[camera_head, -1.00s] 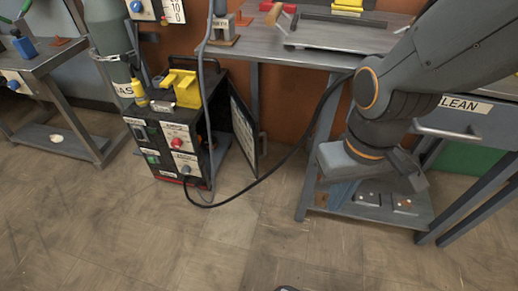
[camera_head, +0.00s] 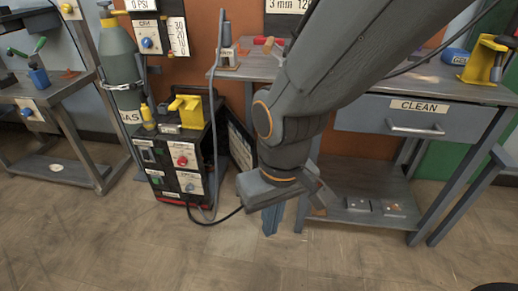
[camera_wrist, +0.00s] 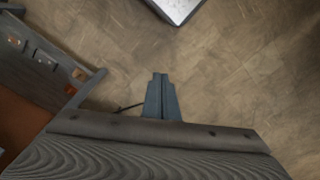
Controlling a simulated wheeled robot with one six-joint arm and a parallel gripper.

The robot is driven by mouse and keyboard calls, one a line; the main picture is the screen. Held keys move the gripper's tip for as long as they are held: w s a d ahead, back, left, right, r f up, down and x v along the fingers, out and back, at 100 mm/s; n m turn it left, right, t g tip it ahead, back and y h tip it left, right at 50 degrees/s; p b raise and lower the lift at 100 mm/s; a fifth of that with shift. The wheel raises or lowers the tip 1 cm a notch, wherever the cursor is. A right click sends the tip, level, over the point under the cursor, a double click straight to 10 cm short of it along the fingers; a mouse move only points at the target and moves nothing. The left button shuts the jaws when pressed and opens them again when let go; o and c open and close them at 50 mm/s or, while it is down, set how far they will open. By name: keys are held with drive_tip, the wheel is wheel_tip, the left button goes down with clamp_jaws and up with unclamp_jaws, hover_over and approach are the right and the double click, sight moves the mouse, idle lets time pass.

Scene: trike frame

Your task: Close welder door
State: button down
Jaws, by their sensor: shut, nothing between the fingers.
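The welder (camera_head: 183,160) is a black box with a red-trimmed front and a yellow handle on top, standing on the floor left of the bench. Its door (camera_head: 240,148) is a dark panel standing open at the welder's right side, partly hidden behind my arm. My gripper (camera_head: 271,220) points down in front of the bench, to the right of the door and apart from the welder. In the wrist view my gripper (camera_wrist: 161,78) shows its fingers together and empty above the floor. Neither welder nor door can be made out there.
A grey bench with a drawer (camera_head: 418,116) and a low shelf (camera_head: 345,214) stands behind my arm. A gas cylinder (camera_head: 119,75) is chained left of the welder. A hose (camera_head: 217,100) and black cable (camera_head: 213,222) run by the welder. The front floor is clear.

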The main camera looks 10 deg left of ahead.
drive_tip(key=w+a+f+m+t+y+b, duration=0.1)
drive_tip(key=w+a+f+m+t+b, duration=0.2)
drive_tip(key=w+f, duration=0.5)
drive_tip(key=w+a+f+m+t+y, duration=0.15)
drive_tip(key=w+a+f+m, duration=0.3)
drive_tip(key=w, duration=0.85)
drive_tip(key=w+a+f+m+t+y+b, duration=0.1)
drive_tip(key=w+a+f+m+t+b, duration=0.25)
drive_tip(key=w, duration=0.65)
drive_tip(key=w+d+f+m+t+h+b, duration=0.1)
drive_tip(key=w+d+f+m+t, duration=0.1)
drive_tip(key=w+f+m+t, duration=0.7)
drive_tip(key=w+d+f+m+h+b, duration=0.25)
drive_tip(key=w+d+f+m, duration=0.2)
drive_tip(key=d+f, duration=0.35)
drive_tip(key=w+a+f+b, duration=0.2)
drive_tip(key=w+b, duration=0.3)
drive_tip(key=w, duration=0.6)
drive_tip(key=shift+n+t+y, duration=0.35)
drive_tip(key=shift+t+y, duration=0.05)
drive_tip(key=s+a+b, duration=0.1)
drive_tip(key=s+a, duration=0.1)
drive_tip(key=a, duration=0.1)
drive_tip(key=shift+s+a+r+b, duration=0.2)
drive_tip(key=shift+s+r+b, duration=0.05)
drive_tip(key=shift+r+b, duration=0.1)
drive_tip(key=shift+s, duration=0.1)
